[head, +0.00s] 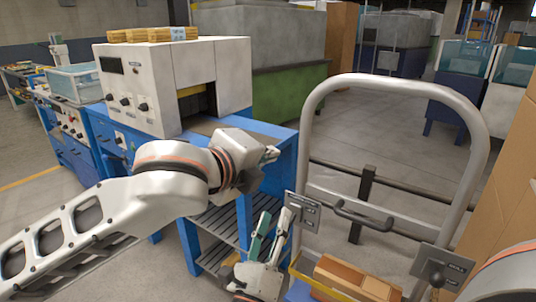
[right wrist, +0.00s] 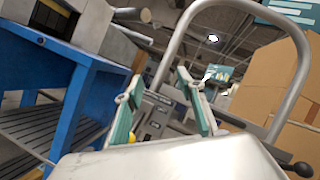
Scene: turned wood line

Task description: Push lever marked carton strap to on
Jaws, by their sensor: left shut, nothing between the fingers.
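Two grey plates are fixed to the looped metal frame. The left plate (head: 303,212) has small dark parts on it, and the right plate (head: 450,264) carries a lever with a black knob (head: 436,280). Their markings are too small to read, so I cannot tell which lever is the carton strap one. My right gripper (head: 276,218) is open and empty, just left of the left plate. In the right wrist view its teal fingers (right wrist: 162,100) stand apart, with a grey panel (right wrist: 155,117) beyond them. My left gripper (head: 270,155) is shut and empty before the blue machine stand.
The white machine (head: 175,80) on a blue stand (head: 285,150) is at the left. A dark handle (head: 365,215) crosses the looped frame (head: 397,82). Brown cartons (head: 355,278) lie low in front, and more boxes (head: 505,200) stand at the right. Open floor lies behind the frame.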

